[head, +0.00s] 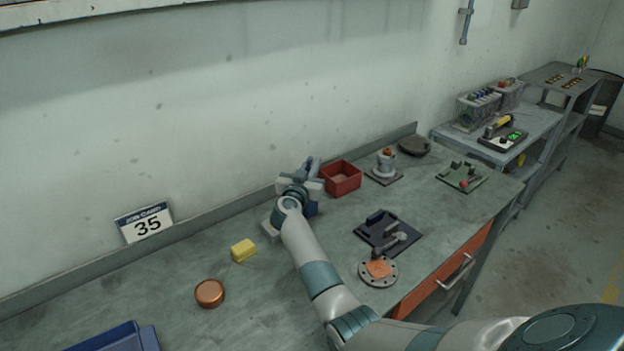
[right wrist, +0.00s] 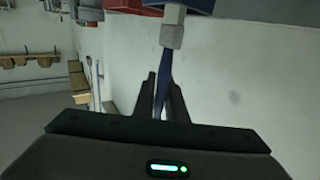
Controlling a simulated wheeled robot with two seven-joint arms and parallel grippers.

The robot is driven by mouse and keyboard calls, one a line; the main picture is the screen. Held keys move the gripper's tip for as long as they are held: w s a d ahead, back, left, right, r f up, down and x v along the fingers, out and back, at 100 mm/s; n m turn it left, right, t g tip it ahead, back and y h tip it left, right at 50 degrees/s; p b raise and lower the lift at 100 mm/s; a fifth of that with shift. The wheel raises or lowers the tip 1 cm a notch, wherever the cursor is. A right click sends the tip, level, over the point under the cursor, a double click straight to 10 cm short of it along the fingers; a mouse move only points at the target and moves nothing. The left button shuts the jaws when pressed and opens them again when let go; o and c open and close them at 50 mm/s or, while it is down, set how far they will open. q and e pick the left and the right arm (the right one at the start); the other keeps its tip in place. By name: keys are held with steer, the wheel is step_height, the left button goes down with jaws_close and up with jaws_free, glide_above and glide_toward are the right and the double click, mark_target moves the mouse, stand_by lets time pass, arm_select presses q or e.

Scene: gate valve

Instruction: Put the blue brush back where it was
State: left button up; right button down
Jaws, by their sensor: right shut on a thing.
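The blue brush (right wrist: 163,72) shows in the right wrist view, its blue handle between the fingers of my right gripper (right wrist: 161,88). Its grey collar and pale end point away from the gripper, toward a blue object (right wrist: 208,5) at the top edge. I cannot tell whether the brush's end touches it or is inside it. In the head view my right gripper (head: 304,180) is over the back of the bench, left of the red bin, and hides most of the brush. A blue object (head: 311,209) shows just below it. My left gripper is not in view.
The red bin (head: 341,178) is close on the right of the gripper. A yellow block (head: 243,250), a copper-coloured disc (head: 210,293) and a blue tray (head: 118,338) are on the left. A dark plate (head: 372,231) and a round flange (head: 378,271) lie at the right front.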

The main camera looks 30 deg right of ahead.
step_height(320, 180, down, 4)
steer(key=shift+f+p, duration=0.25)
steer(key=shift+p, duration=0.15)
stand_by(0.3)
steer(key=shift+f, duration=0.4)
steer(key=c, duration=1.8)
jaws_free()
